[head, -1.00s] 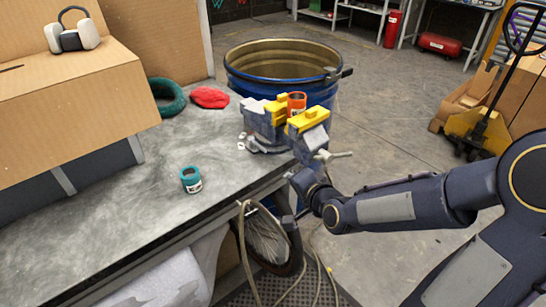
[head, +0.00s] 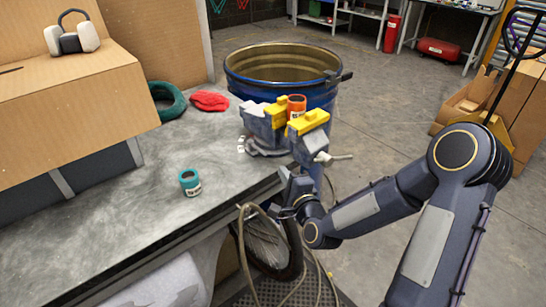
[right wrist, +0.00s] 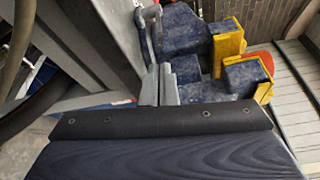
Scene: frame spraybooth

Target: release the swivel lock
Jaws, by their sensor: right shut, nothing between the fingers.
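The blue bench vise (head: 258,122) with yellow jaw covers sits on the near corner of the workbench. It also shows in the right wrist view (right wrist: 182,30), just beyond my fingertips. Its swivel base (head: 262,148) shows low on the bench, and a pale handle (head: 338,157) sticks out to the right. I cannot make out the swivel lock for certain; a grey bar (right wrist: 146,32) stands beside the vise in the wrist view. My right gripper (head: 284,174) is shut and empty, low beside the bench corner below the vise. My left gripper is not in view.
An orange tin (head: 297,105) stands at the vise jaws. A teal tin (head: 190,182), a red cloth (head: 209,101) and a green coil (head: 168,100) lie on the workbench (head: 120,215). A blue drum (head: 240,85) stands behind. A hose (head: 248,228) and wheel hang below the edge.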

